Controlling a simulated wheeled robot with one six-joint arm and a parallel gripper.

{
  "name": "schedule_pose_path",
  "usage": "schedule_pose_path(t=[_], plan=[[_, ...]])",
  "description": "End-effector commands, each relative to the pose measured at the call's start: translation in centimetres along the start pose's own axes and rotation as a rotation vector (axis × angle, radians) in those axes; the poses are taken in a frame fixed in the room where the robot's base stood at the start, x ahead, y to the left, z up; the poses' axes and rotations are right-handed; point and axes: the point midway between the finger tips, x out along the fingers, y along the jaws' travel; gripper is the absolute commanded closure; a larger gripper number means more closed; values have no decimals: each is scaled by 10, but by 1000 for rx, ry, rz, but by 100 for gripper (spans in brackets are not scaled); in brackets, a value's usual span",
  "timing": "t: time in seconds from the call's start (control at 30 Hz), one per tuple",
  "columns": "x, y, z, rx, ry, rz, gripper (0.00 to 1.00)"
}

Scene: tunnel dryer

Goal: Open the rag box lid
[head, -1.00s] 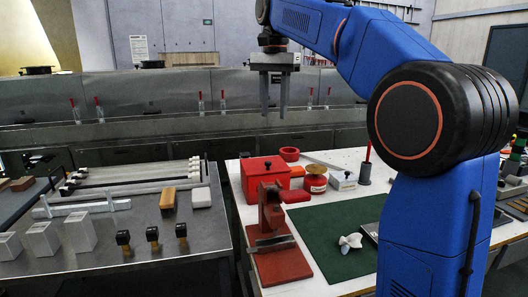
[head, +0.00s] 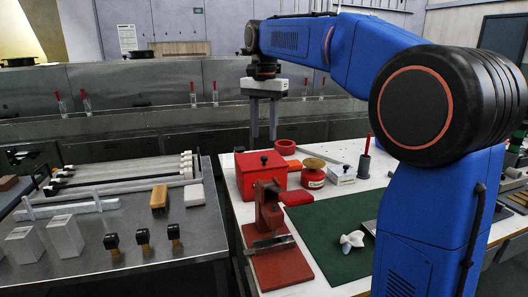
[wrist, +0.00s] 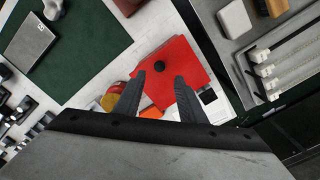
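The rag box (head: 256,184) is a red box on the white table, with a flat red lid (head: 262,161) that carries a small black knob (head: 264,160). The lid looks closed. My gripper (head: 264,138) hangs above the box, fingers down, apart and empty. In the wrist view the red lid (wrist: 188,66) and its black knob (wrist: 159,66) lie just beyond the two fingertips of my gripper (wrist: 159,76). The fingers are apart and do not touch the knob. The lower part of the box is partly hidden by my gripper in the wrist view.
A red stand (head: 271,225) stands in front of the box. A red and brass tin (head: 313,175), a white box (head: 341,175) and a red ring (head: 285,147) are close on the right and behind. A green mat (head: 333,235) lies to the right. A steel table (head: 120,250) stands left across a gap.

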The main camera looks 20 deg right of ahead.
Motion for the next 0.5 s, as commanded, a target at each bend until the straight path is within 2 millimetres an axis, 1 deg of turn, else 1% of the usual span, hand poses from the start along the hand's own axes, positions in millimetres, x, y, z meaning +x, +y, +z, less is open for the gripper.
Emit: schedule_pose_path(t=[0.03,0.1,0.23,0.4,0.5], plan=[[9,1,1,0,-2,2,63],[22,1,1,0,-2,3,63],[42,1,1,0,-1,1,63],[62,1,0,0,-1,1,63],[69,0,0,0,0,0,63]])
